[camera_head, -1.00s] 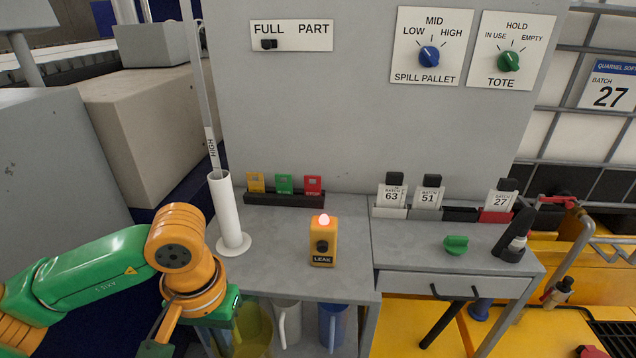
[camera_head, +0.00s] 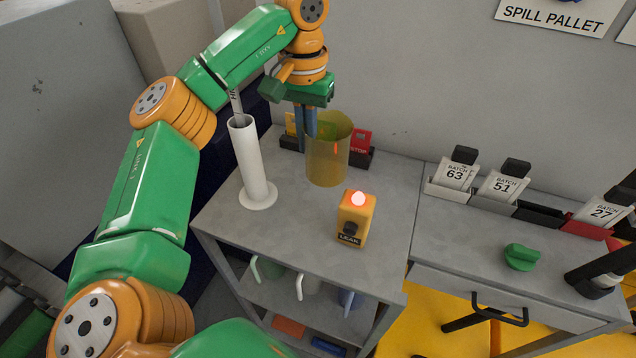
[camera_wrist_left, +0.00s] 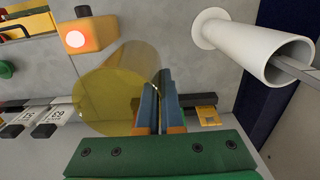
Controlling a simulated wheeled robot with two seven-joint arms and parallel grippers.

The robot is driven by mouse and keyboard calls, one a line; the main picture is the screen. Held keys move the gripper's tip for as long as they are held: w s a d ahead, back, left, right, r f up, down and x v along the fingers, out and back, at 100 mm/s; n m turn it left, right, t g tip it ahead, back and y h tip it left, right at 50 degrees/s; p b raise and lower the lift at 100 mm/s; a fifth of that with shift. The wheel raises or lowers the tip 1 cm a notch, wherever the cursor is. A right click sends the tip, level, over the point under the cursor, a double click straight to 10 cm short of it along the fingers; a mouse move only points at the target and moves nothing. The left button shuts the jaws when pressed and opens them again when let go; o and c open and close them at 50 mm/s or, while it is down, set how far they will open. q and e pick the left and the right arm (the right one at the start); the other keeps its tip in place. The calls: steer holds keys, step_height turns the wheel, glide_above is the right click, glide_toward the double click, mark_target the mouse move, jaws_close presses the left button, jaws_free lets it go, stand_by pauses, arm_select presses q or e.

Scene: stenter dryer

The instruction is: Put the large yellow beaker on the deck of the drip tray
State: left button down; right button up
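The large yellow beaker (camera_head: 328,160) is see-through and upright, over the back left part of the grey bench top, behind the leak box. I cannot tell whether its base touches the bench. My left gripper (camera_head: 305,128) points down at the beaker's left side, its blue fingers close together. In the left wrist view the fingers (camera_wrist_left: 160,108) are shut at the edge of the beaker (camera_wrist_left: 112,98); the exact part gripped is hard to see. I cannot make out a drip tray.
A white tube (camera_head: 250,165) stands left of the beaker. The orange leak box (camera_head: 355,218) with a lit lamp stands in front. A card rack (camera_head: 372,158) is behind. Jugs (camera_head: 300,284) sit on the lower shelf. A green knob (camera_head: 521,257) lies at right. Bench front is clear.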

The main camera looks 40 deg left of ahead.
mark_target(307, 160)
arm_select(q)
step_height(307, 160, down, 5)
steer(key=shift+a+f+b, duration=0.1)
steer(key=shift+b, duration=0.4)
step_height(307, 160, down, 5)
steer(key=shift+w+r+p, duration=0.15)
steer(key=shift+p, duration=0.4)
arm_select(e)
steer(key=shift+f, duration=0.6)
arm_select(q)
steer(key=shift+f, duration=0.25)
steer(key=c, duration=1.1)
jaws_free()
arm_select(e)
steer(key=shift+f, duration=0.1)
arm_select(q)
steer(key=shift+r, duration=0.15)
